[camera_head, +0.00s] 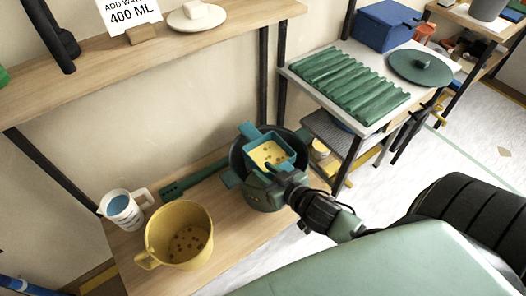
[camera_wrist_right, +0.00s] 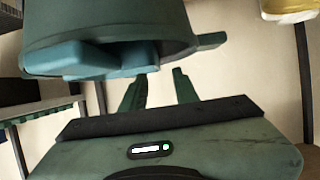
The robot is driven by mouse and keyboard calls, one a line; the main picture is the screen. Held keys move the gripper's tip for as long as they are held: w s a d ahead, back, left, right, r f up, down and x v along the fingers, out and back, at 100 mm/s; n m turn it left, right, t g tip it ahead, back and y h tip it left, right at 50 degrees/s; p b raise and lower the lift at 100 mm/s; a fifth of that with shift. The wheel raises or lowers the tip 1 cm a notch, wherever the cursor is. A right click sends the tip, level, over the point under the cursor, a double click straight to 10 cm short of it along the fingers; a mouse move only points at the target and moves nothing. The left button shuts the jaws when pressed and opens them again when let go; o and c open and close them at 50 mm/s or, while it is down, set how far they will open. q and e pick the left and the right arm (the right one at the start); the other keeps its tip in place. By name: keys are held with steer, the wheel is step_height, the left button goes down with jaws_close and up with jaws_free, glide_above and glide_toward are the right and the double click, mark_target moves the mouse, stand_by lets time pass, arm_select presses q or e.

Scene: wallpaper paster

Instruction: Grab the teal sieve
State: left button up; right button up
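The teal sieve (camera_head: 272,145) has a square rim and yellow, brown-speckled contents. It rests in the mouth of a dark green bucket (camera_head: 264,200) on the lower wooden shelf, with teal tabs reaching the bucket's rim. My right gripper (camera_head: 264,177) is at the near side of the bucket, close to the sieve. In the right wrist view its two fingers (camera_wrist_right: 160,88) stand apart with nothing between them. The sieve's blue-teal underside or edge (camera_wrist_right: 95,60) shows there beside the bucket rim, apart from the fingers. My left gripper is not in view.
A yellow jug (camera_head: 180,235), a white mug (camera_head: 124,210) with blue contents and a green slotted tool (camera_head: 190,180) share the shelf left of the bucket. An upper shelf (camera_head: 90,62) overhangs behind. A side table (camera_head: 372,125) with green rolled sheets stands right.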

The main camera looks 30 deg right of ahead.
mark_target(254, 162)
steer(key=x, duration=0.7)
steer(key=shift+w+d, duration=0.15)
steer(key=shift+d, duration=0.1)
steer(key=shift+w, duration=0.2)
jaws_close()
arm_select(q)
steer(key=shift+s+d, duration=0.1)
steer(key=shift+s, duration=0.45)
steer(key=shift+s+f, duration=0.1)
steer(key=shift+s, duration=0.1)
